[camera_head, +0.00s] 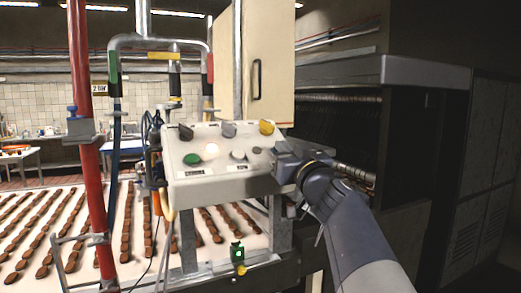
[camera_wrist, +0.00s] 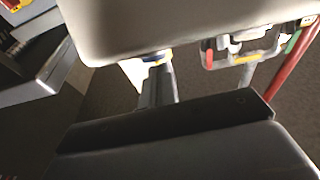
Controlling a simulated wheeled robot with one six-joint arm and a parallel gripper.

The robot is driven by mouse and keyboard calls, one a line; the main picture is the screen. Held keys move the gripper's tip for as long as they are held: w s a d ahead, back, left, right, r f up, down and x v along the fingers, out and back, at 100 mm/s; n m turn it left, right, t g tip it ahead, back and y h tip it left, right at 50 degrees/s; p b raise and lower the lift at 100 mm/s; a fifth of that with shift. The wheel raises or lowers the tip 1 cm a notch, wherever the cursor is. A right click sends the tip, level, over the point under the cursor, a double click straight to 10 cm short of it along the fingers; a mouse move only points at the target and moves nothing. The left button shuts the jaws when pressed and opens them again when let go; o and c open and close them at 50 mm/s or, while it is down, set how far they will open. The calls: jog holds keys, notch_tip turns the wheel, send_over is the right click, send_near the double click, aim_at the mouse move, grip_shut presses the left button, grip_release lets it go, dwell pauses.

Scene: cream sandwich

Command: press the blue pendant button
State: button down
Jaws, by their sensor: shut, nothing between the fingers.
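I cannot make out a blue pendant button for certain in either view. A pale control box (camera_head: 222,185) stands mid-picture in the head view, with a green button (camera_head: 192,159), a glowing lamp (camera_head: 211,150) and several knobs. Cables and a narrow hanging unit sit at its left side, too small to read. My gripper (camera_head: 284,153) is shut and empty at the box's right end; I cannot tell whether it touches. In the wrist view my gripper (camera_wrist: 156,82) points toward a large pale rounded surface, likely the box, that fills the top.
A red post (camera_head: 87,160) with a small blue fitting (camera_head: 72,111) stands at the left. A conveyor (camera_head: 65,215) with rows of brown pieces runs behind the box. A dark machine (camera_head: 340,125) is close on the right. A green fitting (camera_head: 237,253) sits below the box.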

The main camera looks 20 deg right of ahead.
jog(key=f+b, duration=0.1)
jog(key=b, duration=0.1)
jog(key=f+b, duration=0.1)
jog(key=b, duration=0.1)
jog(key=shift+w, duration=0.4)
jog(key=shift+f, duration=0.1)
jog(key=shift+r, duration=0.35)
jog(key=r, duration=0.1)
jog(key=s+r+p, duration=0.1)
jog(key=r, duration=0.1)
jog(key=shift+s, duration=0.1)
jog(key=r+b+v, duration=0.1)
jog(key=b+v, duration=0.5)
jog(key=v, duration=0.4)
jog(key=shift+s, duration=0.5)
